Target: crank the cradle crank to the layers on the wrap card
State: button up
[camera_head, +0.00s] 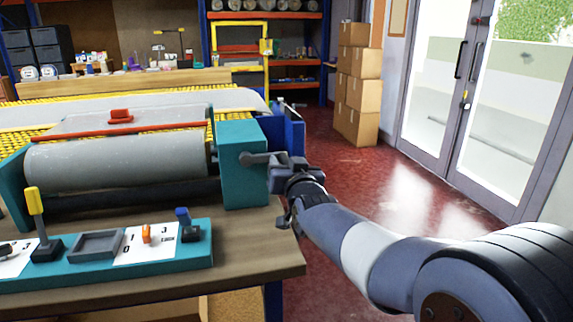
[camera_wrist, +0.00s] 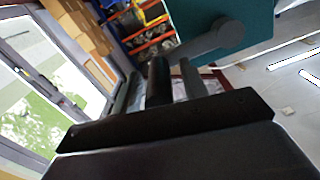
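The cradle crank (camera_head: 258,158) is a grey arm on the right side of the teal end housing (camera_head: 241,185), beside the grey roll (camera_head: 115,160). My gripper (camera_head: 281,172) is at the crank's outer end. In the wrist view, the crank arm (camera_wrist: 215,40) reaches from the teal housing toward my gripper (camera_wrist: 162,88). A dark upright handle (camera_wrist: 158,80) stands between the two fingers, with gaps showing beside it, so the gripper looks open around it. A white card with numbers (camera_head: 130,252) lies on the teal control panel; I cannot tell whether it is the wrap card.
The wooden bench edge (camera_head: 250,276) lies below my gripper. Stacked cartons (camera_head: 358,95) stand behind; the red floor (camera_head: 385,180) is clear.

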grip_shut()
jog(key=shift+f, duration=0.1)
dwell(0.4)
